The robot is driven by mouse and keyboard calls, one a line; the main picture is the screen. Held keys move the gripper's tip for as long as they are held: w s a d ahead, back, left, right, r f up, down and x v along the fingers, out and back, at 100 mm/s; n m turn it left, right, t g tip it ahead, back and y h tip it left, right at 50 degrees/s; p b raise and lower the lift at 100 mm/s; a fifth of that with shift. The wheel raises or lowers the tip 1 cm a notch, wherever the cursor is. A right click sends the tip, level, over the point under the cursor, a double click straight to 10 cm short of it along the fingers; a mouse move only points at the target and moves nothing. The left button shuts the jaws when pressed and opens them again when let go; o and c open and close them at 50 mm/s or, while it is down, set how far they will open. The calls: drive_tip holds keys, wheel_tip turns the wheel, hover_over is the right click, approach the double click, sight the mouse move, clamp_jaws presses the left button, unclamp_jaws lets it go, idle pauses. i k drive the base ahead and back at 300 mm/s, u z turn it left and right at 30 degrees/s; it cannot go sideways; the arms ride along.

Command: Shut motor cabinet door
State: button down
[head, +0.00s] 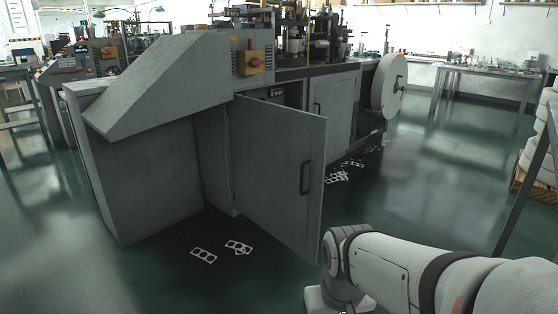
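The motor cabinet door (275,180) is a grey panel that stands swung open from the front of the grey machine. Its dark vertical handle (305,177) is near the free edge, on the face turned to me. The cabinet opening (285,95) shows as a dark gap behind the top of the door; most of the inside is hidden by the door. My white arm reaches in from the lower right, close to the door's lower free edge. My gripper cannot be made out in this view.
A shut cabinet door (333,105) is to the right of the opening. A white reel (389,86) is at the machine's right end. Punched scraps (239,247) lie on the floor below the door. A table (485,75) stands back right. The floor between is mostly clear.

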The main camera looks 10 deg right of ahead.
sight(278, 152)
drive_tip(key=z, duration=0.05)
drive_tip(key=i, duration=1.65)
drive_tip(key=u, duration=0.1)
